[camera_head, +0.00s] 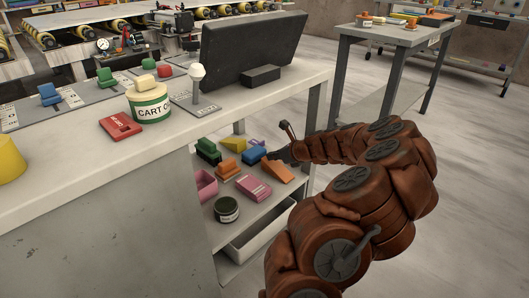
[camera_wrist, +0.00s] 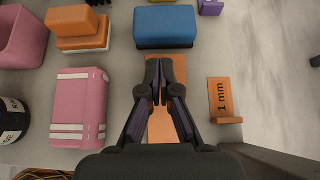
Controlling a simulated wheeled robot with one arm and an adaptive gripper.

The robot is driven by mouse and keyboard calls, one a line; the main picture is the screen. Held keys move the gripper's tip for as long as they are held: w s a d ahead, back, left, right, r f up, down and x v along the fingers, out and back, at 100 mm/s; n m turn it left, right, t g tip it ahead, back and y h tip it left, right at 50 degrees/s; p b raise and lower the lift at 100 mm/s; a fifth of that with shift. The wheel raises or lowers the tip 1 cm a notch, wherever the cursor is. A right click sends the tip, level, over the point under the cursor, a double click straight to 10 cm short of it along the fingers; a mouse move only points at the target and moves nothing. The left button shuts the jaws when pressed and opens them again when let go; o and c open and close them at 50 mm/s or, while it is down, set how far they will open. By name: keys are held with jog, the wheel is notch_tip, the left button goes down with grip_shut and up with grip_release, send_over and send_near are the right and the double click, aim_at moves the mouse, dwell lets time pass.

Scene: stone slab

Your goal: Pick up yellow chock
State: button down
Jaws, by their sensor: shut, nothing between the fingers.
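The yellow chock (camera_head: 233,144) is a yellow wedge on the shelf under the stone-topped bench, between a green block and a blue block. It does not show in the wrist view. My gripper (camera_head: 273,155) reaches in over the shelf from the right, to the right of the yellow chock and apart from it. In the wrist view my gripper (camera_wrist: 160,97) has its fingertips together with nothing between them. It is above an orange wedge (camera_wrist: 160,126), partly hiding it.
A blue block (camera_wrist: 165,27) lies just ahead of the fingertips. A pink box (camera_wrist: 79,107) and an orange block (camera_wrist: 83,33) lie left; an orange "1 mm" piece (camera_wrist: 222,97) lies right. The bench top (camera_head: 230,112) overhangs the shelf. A dark round tin (camera_head: 227,210) stands nearer the front.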

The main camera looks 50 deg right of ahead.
aim_at(253, 151)
jog(key=w+b, duration=0.1)
jog(key=w, duration=0.2)
jog(key=w+b, duration=0.1)
jog(key=w, duration=0.3)
jog(key=w+b, duration=0.2)
jog(key=w, duration=0.1)
jog(key=shift+w+d+f, duration=0.15)
jog(key=shift+w+d, duration=0.15)
jog(key=shift+d, duration=0.1)
jog(key=shift+f+b, duration=0.3)
jog(key=shift+b, duration=0.1)
jog(key=shift+f, duration=0.2)
jog(key=shift+r+p, duration=0.2)
jog(key=shift+p, duration=0.2)
jog(key=shift+s+f, duration=0.1)
jog(key=shift+f, duration=0.25)
jog(key=shift+a+f, duration=0.1)
jog(key=shift+f, duration=0.05)
